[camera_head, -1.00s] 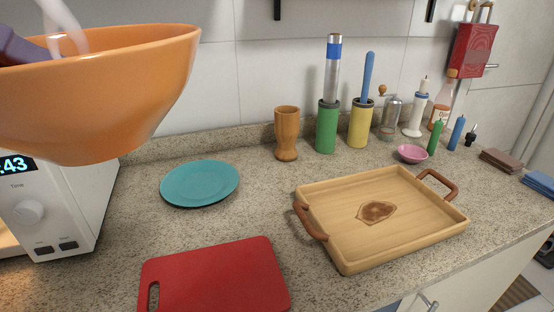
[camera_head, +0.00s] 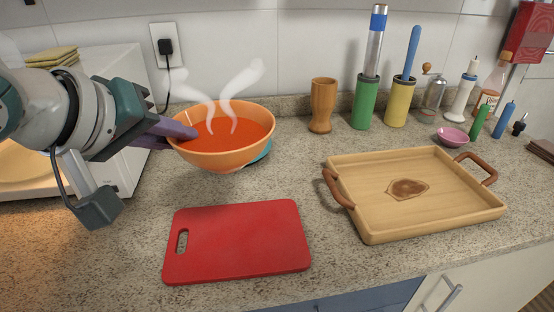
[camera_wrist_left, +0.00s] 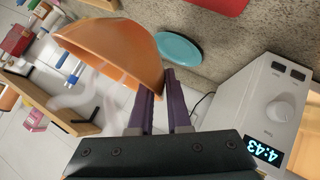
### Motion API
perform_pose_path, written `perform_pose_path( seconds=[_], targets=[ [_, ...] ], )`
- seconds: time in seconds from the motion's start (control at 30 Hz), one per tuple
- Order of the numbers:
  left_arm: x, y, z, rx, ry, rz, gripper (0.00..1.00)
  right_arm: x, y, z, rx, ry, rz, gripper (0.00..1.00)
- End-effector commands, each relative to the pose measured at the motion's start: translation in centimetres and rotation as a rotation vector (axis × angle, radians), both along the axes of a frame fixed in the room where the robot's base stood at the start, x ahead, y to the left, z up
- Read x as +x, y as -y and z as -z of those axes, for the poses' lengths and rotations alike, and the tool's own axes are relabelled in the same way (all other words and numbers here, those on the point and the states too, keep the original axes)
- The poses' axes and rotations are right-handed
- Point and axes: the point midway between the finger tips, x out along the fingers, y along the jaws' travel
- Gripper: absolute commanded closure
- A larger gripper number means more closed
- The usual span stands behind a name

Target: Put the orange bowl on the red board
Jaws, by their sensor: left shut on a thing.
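The orange bowl (camera_head: 222,151) holds red-orange soup with steam rising from it. My left gripper (camera_head: 180,130) is shut on the bowl's left rim in the head view and holds it above the counter, in front of a teal plate (camera_head: 262,152) that it mostly hides. In the left wrist view the bowl (camera_wrist_left: 120,50) is at the fingertips of the left gripper (camera_wrist_left: 158,80). The red board (camera_head: 240,238) lies flat and bare on the counter, nearer than the bowl. My right gripper is not in view.
A wooden tray (camera_head: 430,212) with brown handles lies right of the board. A white microwave (camera_head: 110,85) stands at the left. Along the wall stand a wooden cup (camera_head: 323,105), green holder (camera_head: 364,102) and yellow holder (camera_head: 398,103). A pink bowl (camera_head: 452,137) is behind the tray.

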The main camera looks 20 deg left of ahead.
Motion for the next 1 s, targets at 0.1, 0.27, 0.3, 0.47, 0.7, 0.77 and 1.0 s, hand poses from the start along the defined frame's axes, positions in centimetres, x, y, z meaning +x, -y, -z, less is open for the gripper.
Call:
perform_pose_path(
  seconds=[0.1, 0.27, 0.3, 0.47, 0.7, 0.77, 1.0],
  targets=[
    [0.0, 0.0, 3.9, 0.001, -0.001, 0.001, 1.0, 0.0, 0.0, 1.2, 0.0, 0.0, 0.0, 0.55],
    [-0.1, 0.0, 8.4, 0.001, -0.002, 0.002, 1.0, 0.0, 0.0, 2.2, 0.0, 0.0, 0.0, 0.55],
    [0.0, 0.0, 9.3, 0.0, 0.001, 0.001, 1.0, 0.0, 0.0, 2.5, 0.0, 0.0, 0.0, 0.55],
    [0.1, 0.0, 11.6, -0.001, 0.003, 0.003, 1.0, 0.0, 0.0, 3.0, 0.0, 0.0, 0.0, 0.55],
    [0.1, 0.0, 14.3, 0.0, 0.003, 0.004, 1.0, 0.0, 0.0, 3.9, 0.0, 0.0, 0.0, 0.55],
    [0.1, 0.0, 15.1, 0.001, 0.004, 0.003, 1.0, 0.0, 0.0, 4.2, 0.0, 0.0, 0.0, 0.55],
    [0.1, 0.1, 15.9, 0.0, 0.005, 0.004, 1.0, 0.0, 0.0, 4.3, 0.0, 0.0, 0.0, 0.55]
  ],
)
